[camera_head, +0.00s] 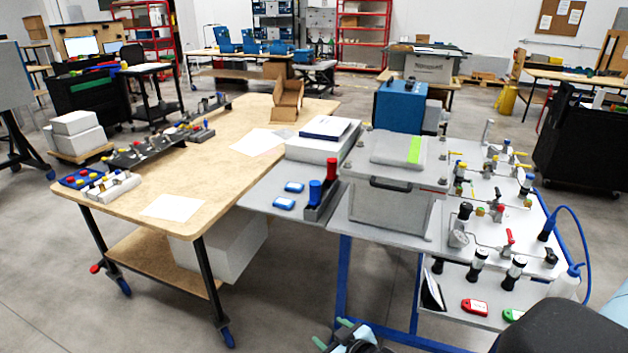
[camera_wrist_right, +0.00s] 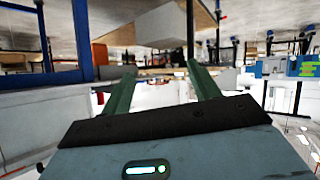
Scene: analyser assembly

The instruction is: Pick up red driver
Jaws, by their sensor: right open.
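The red driver (camera_head: 332,169) stands upright in a small dark holder (camera_head: 322,206) on the left part of the grey bench, beside a blue driver (camera_head: 314,192). Only its red handle shows clearly; its lower part is hidden in the holder. My right gripper (camera_head: 332,333) is at the bottom edge of the head view, in front of the bench and well apart from the driver. In the right wrist view its two green fingers (camera_wrist_right: 162,80) are spread with nothing held between them. I cannot make out the driver there. My left gripper is in neither view.
Two blue pieces (camera_head: 289,194) lie left of the holder. A grey case (camera_head: 392,190) stands close on its right, and a white box with a book (camera_head: 322,135) behind. A wooden table (camera_head: 210,190) adjoins on the left. Valves and fittings crowd the right panel (camera_head: 500,215).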

